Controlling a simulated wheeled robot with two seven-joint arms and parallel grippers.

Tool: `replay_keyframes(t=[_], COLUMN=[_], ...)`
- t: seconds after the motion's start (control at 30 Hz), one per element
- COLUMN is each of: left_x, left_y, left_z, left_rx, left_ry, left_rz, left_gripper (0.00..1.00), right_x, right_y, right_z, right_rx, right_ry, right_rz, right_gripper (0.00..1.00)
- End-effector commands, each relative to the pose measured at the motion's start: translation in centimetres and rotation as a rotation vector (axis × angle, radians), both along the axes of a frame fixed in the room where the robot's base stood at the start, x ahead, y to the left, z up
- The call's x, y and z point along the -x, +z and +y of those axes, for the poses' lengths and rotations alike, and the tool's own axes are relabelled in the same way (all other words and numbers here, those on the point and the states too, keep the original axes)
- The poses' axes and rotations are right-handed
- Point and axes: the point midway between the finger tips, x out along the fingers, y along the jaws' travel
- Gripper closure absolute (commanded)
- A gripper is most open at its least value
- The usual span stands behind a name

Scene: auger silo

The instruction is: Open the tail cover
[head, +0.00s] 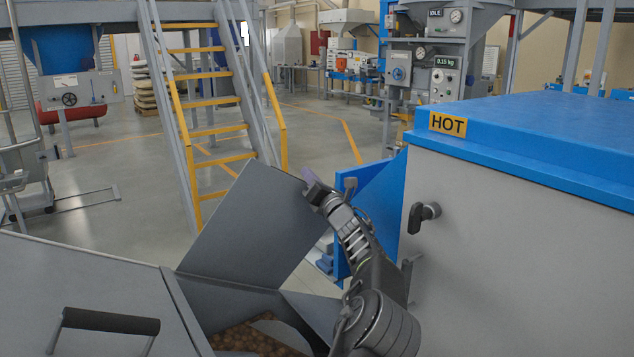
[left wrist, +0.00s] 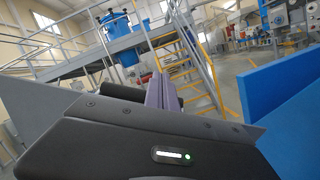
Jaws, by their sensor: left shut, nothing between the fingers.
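The tail cover (head: 245,222) looks like a flat grey plate, tilted up from a grey trough in the head view. Below it the trough's opening shows brown lumps (head: 262,338) inside. My left gripper (head: 312,184) is at the cover's upper right corner, shut and empty. Whether it touches the plate cannot be told. In the left wrist view its shut fingers (left wrist: 163,90) point away from the camera, with a grey plate (left wrist: 36,122) to the left. My right gripper is not in view.
A grey cabinet with a blue lid (head: 540,130) and a HOT label (head: 447,124) stands close on the right; a dark knob (head: 424,214) sticks out from it. A grey lid with a black handle (head: 108,321) is at the lower left. Yellow-edged stairs (head: 205,105) stand behind.

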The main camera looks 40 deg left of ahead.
Motion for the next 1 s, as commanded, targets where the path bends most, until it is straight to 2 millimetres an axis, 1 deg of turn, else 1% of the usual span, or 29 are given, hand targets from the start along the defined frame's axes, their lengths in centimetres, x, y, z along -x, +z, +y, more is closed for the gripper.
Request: replay_keyframes(t=[0.03, 0.43, 0.57, 0.67, 0.77, 1.0], left_x=[0.5, 0.5, 0.5, 0.7, 1.1, 2.0], left_y=[-2.4, -2.4, -2.5, -2.6, -2.7, -2.4], left_z=[0.8, 0.8, 0.2, -0.8, -2.3, -6.3], left_rx=[0.033, 0.032, 0.031, 0.030, 0.025, 0.012], left_ry=[0.010, 0.009, 0.007, 0.004, 0.002, -0.004], left_rz=[0.017, 0.020, 0.020, 0.017, 0.015, 0.008], left_gripper=[1.00, 1.00, 1.00, 1.00, 1.00, 1.00], right_x=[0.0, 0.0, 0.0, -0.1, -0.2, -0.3], right_y=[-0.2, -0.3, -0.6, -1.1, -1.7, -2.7], right_z=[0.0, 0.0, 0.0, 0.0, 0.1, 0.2], right_rx=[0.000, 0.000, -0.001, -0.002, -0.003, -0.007], right_ry=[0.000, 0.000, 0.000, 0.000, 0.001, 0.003], right_rz=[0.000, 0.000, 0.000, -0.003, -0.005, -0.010], right_gripper=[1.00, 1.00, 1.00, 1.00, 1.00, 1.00])
